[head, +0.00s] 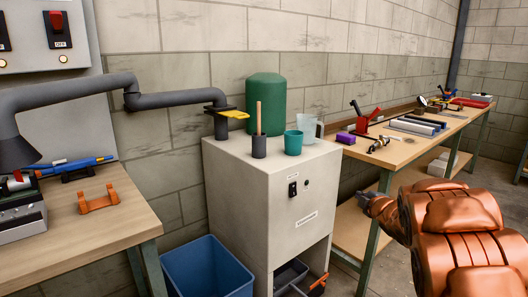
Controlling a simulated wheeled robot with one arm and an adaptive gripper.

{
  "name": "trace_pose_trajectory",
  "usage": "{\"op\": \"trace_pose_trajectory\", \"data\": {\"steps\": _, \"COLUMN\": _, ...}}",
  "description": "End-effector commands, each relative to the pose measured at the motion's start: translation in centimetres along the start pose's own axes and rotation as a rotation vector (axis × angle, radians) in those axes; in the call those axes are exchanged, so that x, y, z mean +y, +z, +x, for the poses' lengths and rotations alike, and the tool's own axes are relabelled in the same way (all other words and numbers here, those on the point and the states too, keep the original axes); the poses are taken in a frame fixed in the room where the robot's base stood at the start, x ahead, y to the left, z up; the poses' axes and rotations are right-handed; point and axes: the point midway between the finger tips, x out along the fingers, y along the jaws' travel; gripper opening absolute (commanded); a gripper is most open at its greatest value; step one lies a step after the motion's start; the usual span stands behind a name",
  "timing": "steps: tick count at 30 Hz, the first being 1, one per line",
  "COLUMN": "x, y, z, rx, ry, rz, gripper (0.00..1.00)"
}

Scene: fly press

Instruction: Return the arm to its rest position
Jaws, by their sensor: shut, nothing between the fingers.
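My orange arm fills the lower right of the head view. My gripper (367,199), small and dark grey, shows at the arm's left end, in front of the long workbench's legs and lower shelf. It is shut and holds nothing. It is to the right of the pale cabinet and apart from it in the picture. Much of the gripper's body is hidden behind the orange arm links.
A pale cabinet (240,205) bears a green tank (264,100), a teal cup (293,142) and a clear jug (309,129). A long workbench (400,153) with tools runs along the wall. A blue bin (208,270) and a wooden table (85,228) stand left.

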Motion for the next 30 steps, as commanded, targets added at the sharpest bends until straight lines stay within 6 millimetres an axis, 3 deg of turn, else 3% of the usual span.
{"op": "trace_pose_trajectory", "data": {"steps": 8, "x": -2.0, "y": 3.0, "z": -7.5, "rx": -0.337, "ry": -0.126, "rz": 0.285, "gripper": 0.00}}
{"op": "trace_pose_trajectory", "data": {"steps": 15, "x": -7.3, "y": 3.3, "z": -16.2, "rx": -0.602, "ry": -0.269, "rz": 0.558, "gripper": 0.00}}
{"op": "trace_pose_trajectory", "data": {"steps": 23, "x": -14.8, "y": 0.2, "z": -27.4, "rx": -0.861, "ry": -0.476, "rz": 0.830, "gripper": 0.00}}
{"op": "trace_pose_trajectory", "data": {"steps": 30, "x": -21.3, "y": -4.8, "z": -38.5, "rx": -1.079, "ry": -0.706, "rz": 1.006, "gripper": 0.00}}
